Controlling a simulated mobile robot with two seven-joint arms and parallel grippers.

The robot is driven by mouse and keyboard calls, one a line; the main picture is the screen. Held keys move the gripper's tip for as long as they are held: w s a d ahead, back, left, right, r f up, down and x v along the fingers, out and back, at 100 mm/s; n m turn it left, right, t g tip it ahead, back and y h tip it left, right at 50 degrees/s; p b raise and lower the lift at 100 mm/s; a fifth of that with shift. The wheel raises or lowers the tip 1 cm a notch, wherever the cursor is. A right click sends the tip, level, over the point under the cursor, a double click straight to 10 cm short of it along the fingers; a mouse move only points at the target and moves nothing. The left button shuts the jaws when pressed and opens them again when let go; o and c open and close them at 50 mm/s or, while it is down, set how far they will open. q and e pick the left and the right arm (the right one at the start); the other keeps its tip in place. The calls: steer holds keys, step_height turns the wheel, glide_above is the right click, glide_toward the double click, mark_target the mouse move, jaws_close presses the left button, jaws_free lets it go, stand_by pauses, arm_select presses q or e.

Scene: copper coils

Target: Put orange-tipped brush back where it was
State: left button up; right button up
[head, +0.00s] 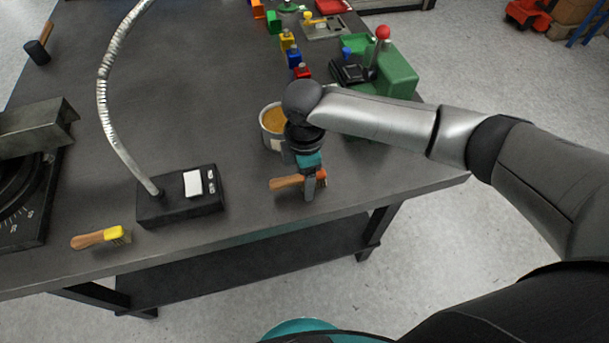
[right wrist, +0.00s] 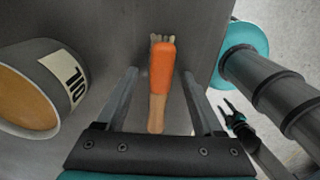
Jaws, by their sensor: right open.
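The orange-tipped brush (head: 287,182) lies on the grey table near its front edge, with its wooden handle to the left in the head view. My right gripper (head: 311,190) points down over it, partly hiding its orange end. In the right wrist view, the brush (right wrist: 161,80) lies between the two spread fingers, with clear space on both sides. The right gripper is open and not closed on it. What seems to be my left gripper (right wrist: 235,118) shows small at the right of the wrist view, its jaws too small to judge.
An oil tin (head: 273,128) with amber contents stands just behind the right gripper. A yellow-tipped brush (head: 100,237) and a black box (head: 180,207) with a metal hose are to the left. A green machine (head: 398,72) and coloured blocks stand behind. The table between box and brush is clear.

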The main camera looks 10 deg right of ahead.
step_height(320, 180, up, 12)
steer(key=p, duration=0.3)
steer(key=shift+r, duration=0.15)
stand_by(0.4)
